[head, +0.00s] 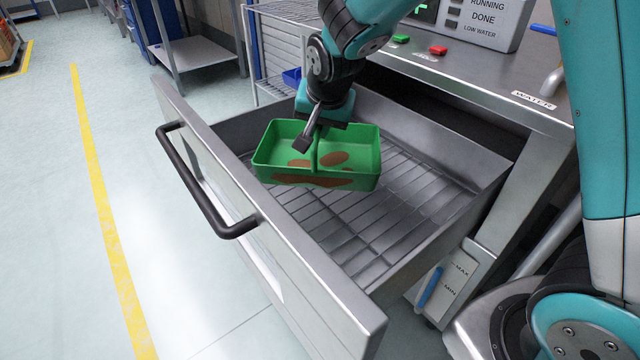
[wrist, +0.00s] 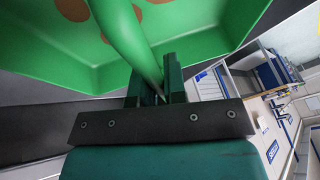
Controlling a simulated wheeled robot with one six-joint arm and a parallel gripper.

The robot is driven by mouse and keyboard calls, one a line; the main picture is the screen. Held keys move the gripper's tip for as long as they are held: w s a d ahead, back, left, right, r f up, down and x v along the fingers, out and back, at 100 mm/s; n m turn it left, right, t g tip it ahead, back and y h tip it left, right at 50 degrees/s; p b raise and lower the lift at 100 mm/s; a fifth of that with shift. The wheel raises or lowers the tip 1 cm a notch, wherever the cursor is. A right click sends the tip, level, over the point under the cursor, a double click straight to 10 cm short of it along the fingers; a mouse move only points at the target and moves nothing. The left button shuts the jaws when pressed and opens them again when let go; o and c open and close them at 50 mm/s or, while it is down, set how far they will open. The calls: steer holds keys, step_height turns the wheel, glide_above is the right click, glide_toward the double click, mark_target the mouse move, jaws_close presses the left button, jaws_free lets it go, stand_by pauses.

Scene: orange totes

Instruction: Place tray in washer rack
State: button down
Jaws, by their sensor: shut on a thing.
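A green tray (head: 345,158) with brown stains and a raised middle handle is in my gripper (head: 314,137). My gripper is shut on the handle, and the tray hangs roughly level over the open drawer. The tray also fills the upper part of the wrist view (wrist: 240,25), with its handle between my fingers (wrist: 158,88). The washer rack (head: 375,220) is a wire grid on the floor of the pulled-out steel drawer (head: 320,310). The tray covers part of the rack. I cannot tell whether the tray's underside touches the wires.
The drawer front has a black bar handle (head: 205,190). A steel counter (head: 480,70) above carries a control panel (head: 485,18), with green and red buttons near it. The rack is bare in front and to the right of the tray. Shelving (head: 195,55) stands behind at left.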

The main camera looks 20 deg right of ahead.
step_height(320, 180, down, 13)
steer(key=shift+r+b, duration=0.1)
steer(key=shift+b, duration=0.85)
steer(key=c, duration=1.2)
jaws_free()
steer(key=shift+o, duration=0.2)
steer(key=shift+r, duration=0.15)
steer(key=p+v, duration=0.2)
steer(key=v, duration=0.9)
steer(key=shift+s+r, duration=0.15)
steer(key=s+a+r+n+g+y, duration=0.1)
steer(key=s+r+n, duration=0.2)
steer(key=s, duration=0.5)
steer(key=s+a+r+n+g+y, duration=0.2)
steer(key=s+r+n, duration=0.2)
steer(key=s, duration=0.4)
steer(key=s+a+r+n+g+y, duration=0.1)
steer(key=s+r+n+g, duration=0.1)
steer(key=s+n, duration=0.4)
steer(key=shift+s+a+r, duration=0.25)
steer(key=shift+s+r, duration=0.45)
steer(key=shift+s, duration=0.4)
